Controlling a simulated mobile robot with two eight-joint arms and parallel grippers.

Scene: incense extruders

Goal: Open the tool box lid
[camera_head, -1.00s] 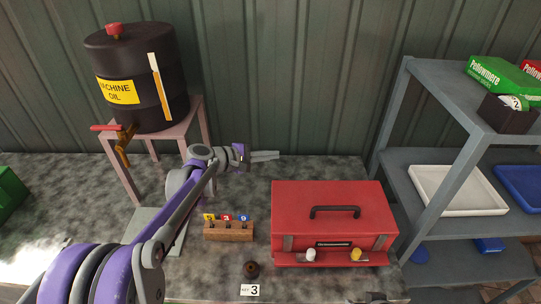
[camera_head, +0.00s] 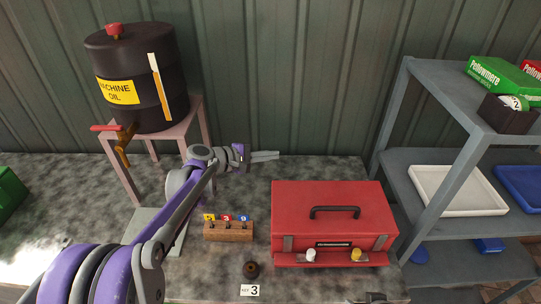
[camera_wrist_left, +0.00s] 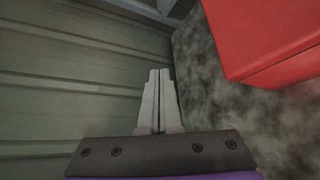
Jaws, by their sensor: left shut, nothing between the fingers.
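The red tool box (camera_head: 330,222) stands on the worktop with its lid down. A black handle (camera_head: 335,211) is on the lid, and a white knob (camera_head: 311,255) and a yellow knob (camera_head: 356,254) are at its front. My left gripper (camera_head: 278,155) is shut and empty, behind the box's back left corner and apart from it. In the left wrist view the shut fingers (camera_wrist_left: 160,78) point along the back wall, with the red box (camera_wrist_left: 262,45) to their right. At the bottom edge, near the box's front right, a small part of what may be my right gripper (camera_head: 376,299) shows; its fingers are unclear.
A machine oil drum (camera_head: 135,75) stands at left; a grey shelf (camera_head: 440,160) stands at right.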

